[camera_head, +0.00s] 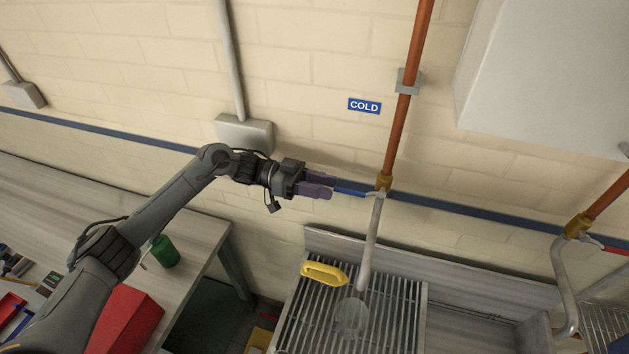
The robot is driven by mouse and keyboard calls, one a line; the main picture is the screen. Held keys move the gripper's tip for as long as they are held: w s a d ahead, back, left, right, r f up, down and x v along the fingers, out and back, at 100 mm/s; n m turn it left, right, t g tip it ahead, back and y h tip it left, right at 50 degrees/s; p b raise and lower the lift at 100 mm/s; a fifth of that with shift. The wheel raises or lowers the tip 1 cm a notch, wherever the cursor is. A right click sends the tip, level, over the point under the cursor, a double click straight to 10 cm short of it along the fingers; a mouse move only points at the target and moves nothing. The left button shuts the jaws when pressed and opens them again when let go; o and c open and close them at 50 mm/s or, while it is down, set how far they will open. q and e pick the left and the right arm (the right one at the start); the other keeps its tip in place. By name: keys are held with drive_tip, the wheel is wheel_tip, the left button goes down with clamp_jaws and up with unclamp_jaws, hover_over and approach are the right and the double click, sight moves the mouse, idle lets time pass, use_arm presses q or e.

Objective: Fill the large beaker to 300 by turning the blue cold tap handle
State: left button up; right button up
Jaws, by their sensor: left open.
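The blue cold tap handle (350,192) sticks out to the left from the brass valve (384,182) on the copper pipe, under the blue COLD sign (364,106). My left gripper (329,186) is open, with its purple fingertips at the handle's free end; I cannot tell whether they touch it. The grey spout (371,245) runs down from the valve. A clear beaker (352,316) stands on the slatted drain grate below the spout's end. Its marks and any water level are too small to read. My right gripper is not in view.
A second tap with a red handle (611,249) is at the far right. A green can (165,251) and a red box (125,322) stand on the left bench.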

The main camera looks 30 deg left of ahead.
sight(343, 190)
use_arm(q)
drive_tip(key=shift+p+x, duration=0.55)
drive_tip(key=shift+x, duration=3.3)
clamp_jaws()
drive_tip(key=shift+r, duration=0.1)
